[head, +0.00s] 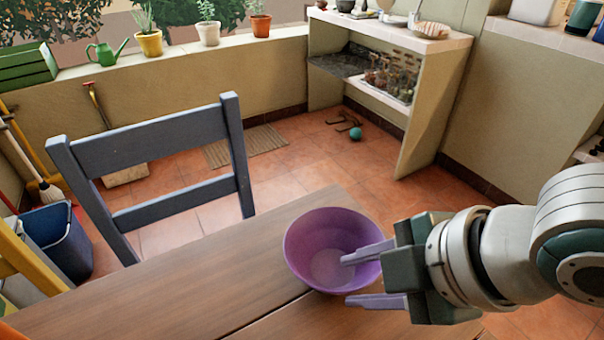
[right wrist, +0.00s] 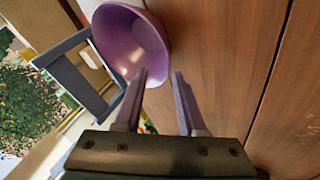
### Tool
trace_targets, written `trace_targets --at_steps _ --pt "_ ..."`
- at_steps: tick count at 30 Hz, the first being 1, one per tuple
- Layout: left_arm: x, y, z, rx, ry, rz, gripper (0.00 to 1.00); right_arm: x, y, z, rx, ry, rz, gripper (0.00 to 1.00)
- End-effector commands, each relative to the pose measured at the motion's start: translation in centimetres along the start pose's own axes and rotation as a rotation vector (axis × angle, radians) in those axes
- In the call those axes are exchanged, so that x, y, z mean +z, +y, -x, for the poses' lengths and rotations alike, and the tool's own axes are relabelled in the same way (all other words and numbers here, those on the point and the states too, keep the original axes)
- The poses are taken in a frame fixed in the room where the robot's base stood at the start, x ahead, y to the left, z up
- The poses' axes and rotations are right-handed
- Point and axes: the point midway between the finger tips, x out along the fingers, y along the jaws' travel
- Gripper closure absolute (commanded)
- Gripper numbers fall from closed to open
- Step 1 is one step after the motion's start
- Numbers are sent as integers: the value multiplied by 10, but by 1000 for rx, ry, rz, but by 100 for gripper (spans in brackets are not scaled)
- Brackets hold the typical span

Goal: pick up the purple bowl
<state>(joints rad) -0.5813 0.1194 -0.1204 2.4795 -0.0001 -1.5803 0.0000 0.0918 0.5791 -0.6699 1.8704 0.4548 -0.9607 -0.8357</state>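The purple bowl (head: 310,240) stands upright on the wooden table, near its far edge, and looks empty. It also shows in the right wrist view (right wrist: 122,42), just beyond the fingertips. My right gripper (head: 348,280) comes in from the right with its fingers apart. In the head view one finger overlaps the bowl's right side and the other lies in front of it. I cannot tell whether a finger touches the bowl. My left gripper is not in view.
The wooden table (head: 150,290) is otherwise bare in view. A grey-blue chair (head: 165,135) stands at its far left side. A blue bin (head: 60,240) and a yellow chair part are at the left. Tiled floor lies beyond, with a shelf unit (head: 425,120) by the wall.

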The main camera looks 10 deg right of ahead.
Motion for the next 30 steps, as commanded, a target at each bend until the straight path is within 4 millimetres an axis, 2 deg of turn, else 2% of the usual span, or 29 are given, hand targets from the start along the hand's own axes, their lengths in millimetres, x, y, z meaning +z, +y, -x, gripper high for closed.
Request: trace_targets --at_steps 6,9,17,27,30 --pt "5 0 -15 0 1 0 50 4 -8 -36 0 -1 -2 60" --pt "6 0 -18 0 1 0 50 4 -8 -46 0 -1 -2 60" --pt "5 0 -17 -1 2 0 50 3 -7 -47 0 -1 0 60" --pt "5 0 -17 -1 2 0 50 3 -7 -47 0 -1 -1 97" --pt "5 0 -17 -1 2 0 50 3 -7 -47 -1 -2 -1 100"
